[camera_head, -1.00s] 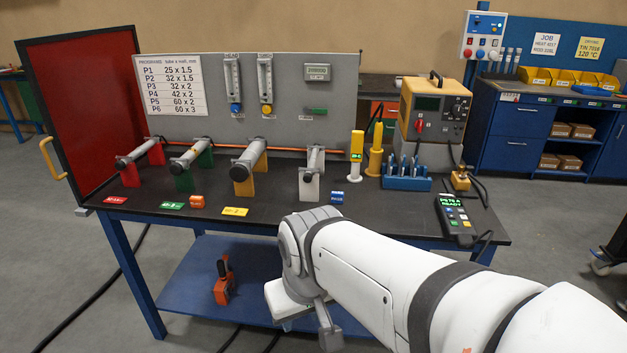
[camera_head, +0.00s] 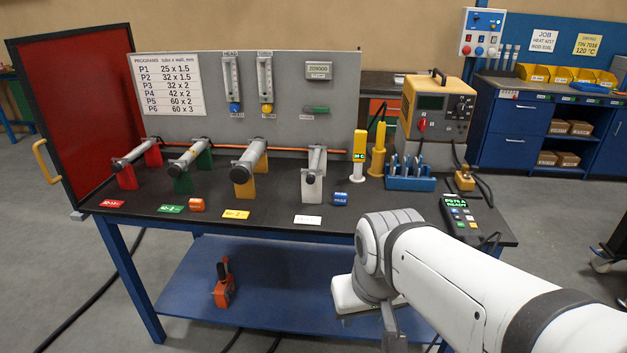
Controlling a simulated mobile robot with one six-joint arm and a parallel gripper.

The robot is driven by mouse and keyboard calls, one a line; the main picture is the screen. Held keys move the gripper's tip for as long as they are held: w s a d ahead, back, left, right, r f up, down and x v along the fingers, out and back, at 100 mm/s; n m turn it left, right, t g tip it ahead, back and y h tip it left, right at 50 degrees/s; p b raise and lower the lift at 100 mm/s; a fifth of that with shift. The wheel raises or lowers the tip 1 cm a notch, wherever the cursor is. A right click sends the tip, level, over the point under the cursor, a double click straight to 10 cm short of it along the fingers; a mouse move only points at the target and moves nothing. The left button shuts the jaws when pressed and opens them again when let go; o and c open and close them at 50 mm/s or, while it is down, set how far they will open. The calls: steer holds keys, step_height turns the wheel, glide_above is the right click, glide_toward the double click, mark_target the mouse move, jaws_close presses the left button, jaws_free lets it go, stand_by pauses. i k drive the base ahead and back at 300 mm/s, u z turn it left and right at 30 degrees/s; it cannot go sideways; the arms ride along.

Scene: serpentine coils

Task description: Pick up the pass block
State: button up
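A small blue block (camera_head: 340,198) with pale lettering lies on the dark bench top, right of the white label plate; its text is too small to read surely, but it may be the pass block. A small orange block (camera_head: 197,204) lies farther left, beside the green label plate. My gripper (camera_head: 392,335) is at the bottom, in front of the bench edge and lower right of the blue block. Only part of it shows below my wrist, so its opening cannot be made out. Nothing is seen held in it.
Several tubes on coloured stands line the bench (camera_head: 270,216). A yellow post (camera_head: 359,150), a blue rack (camera_head: 410,183), a power unit (camera_head: 437,108) and a handheld pendant (camera_head: 460,214) stand to the right. An orange tool (camera_head: 224,285) sits on the lower shelf.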

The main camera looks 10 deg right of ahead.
mark_target(340, 199)
steer(key=u, duration=0.05)
steer(key=i, duration=1.5)
steer(key=z, duration=0.1)
